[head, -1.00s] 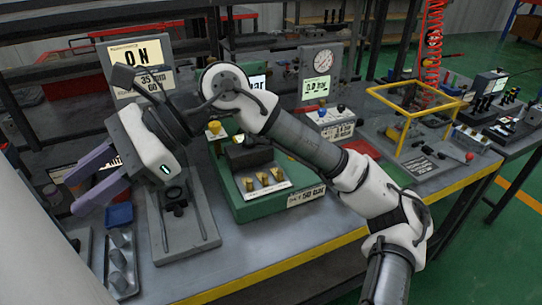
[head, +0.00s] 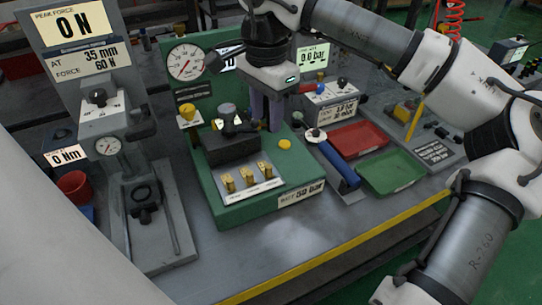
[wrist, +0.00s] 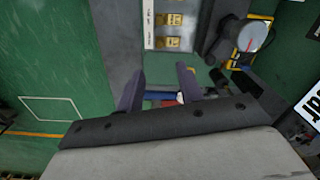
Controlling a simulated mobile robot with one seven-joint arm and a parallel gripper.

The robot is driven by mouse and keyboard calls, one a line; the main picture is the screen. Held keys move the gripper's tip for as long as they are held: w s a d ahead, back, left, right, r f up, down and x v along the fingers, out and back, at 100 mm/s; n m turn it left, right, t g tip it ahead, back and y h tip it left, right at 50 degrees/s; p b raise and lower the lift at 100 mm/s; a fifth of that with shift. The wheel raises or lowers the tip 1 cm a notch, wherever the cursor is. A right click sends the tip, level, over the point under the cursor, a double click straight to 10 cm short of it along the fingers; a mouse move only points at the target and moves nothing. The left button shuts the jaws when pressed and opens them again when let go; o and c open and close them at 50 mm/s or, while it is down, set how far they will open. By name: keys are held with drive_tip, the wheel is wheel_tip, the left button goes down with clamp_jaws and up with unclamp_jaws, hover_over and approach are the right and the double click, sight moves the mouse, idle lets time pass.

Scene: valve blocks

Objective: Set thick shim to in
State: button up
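My gripper (head: 266,112) points down over the back right of a green test stand (head: 225,215). Its two purple fingers stand apart with nothing held between them; the wrist view also shows the gap (wrist: 160,90). The stand carries a dark block (head: 232,150) with a round knob on top, left of the fingers. A pale plate at the stand's front holds three small brass pieces (head: 247,175); some show in the wrist view (wrist: 172,42). I cannot tell which piece, if any, is the thick shim, as the labels are too small to read.
A grey force tester (head: 150,220) stands left, with a red cup (head: 73,186) beside it. A pressure gauge (head: 187,62) rises behind the stand. Right are a blue-handled tool (head: 340,163), a red tray (head: 358,139) and a green tray (head: 392,172). The front bench is clear.

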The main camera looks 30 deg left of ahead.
sight(268, 167)
wheel_tip(268, 167, down, 14)
drive_tip(key=shift+r+p, duration=0.15)
drive_tip(key=shift+p, duration=0.75)
drive_tip(key=shift+d, duration=0.1)
clamp_jaws()
